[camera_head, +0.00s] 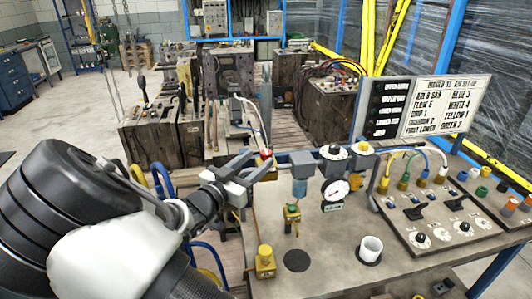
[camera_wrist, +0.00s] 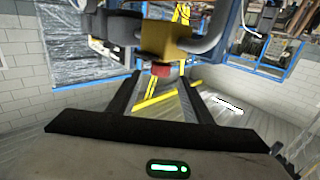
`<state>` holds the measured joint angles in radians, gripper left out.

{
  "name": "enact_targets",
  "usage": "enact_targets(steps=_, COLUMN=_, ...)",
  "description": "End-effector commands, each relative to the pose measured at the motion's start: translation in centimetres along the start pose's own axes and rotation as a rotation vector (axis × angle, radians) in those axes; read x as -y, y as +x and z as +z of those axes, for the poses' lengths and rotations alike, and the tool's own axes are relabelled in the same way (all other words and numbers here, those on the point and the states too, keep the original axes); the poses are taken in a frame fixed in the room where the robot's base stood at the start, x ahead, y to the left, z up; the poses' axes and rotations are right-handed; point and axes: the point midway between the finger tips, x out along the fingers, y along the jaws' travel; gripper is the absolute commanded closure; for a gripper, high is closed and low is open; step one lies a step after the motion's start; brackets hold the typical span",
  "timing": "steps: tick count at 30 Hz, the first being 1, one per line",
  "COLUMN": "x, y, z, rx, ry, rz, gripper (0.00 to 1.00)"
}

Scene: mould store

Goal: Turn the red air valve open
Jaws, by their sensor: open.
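The red air valve (camera_head: 265,153) shows as a small red knob at the left end of the pipe run above the bench, just at the tips of my gripper (camera_head: 256,163). In the wrist view the red knob (camera_wrist: 160,70) sits under a yellow block (camera_wrist: 165,42) on a grey pipe. The black fingers of my gripper (camera_wrist: 160,80) stand apart, one on each side of the knob in the picture. I see no clear contact, and the depth between fingertips and knob is hard to tell. My gripper partly hides the valve's surroundings in the head view.
A pressure gauge (camera_head: 335,189), a blue-topped filter (camera_head: 299,186) and a white cup (camera_head: 370,249) are on the bench right of the valve. A yellow fitting (camera_head: 264,262) stands at its front left. A switch panel (camera_head: 450,217) and lettered sign (camera_head: 425,106) are further right.

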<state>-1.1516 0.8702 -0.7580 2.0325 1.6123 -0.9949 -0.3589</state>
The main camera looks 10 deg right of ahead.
Motion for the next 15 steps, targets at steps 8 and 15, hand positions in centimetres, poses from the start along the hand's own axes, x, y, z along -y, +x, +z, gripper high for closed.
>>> enact_targets(steps=8, x=0.0, y=4.6, z=0.0, rx=0.0, ry=0.0, rz=0.0, gripper=0.55)
enact_targets(steps=15, x=0.0, y=5.7, z=0.1, rx=0.001, ry=0.0, rz=-0.002, gripper=0.55)
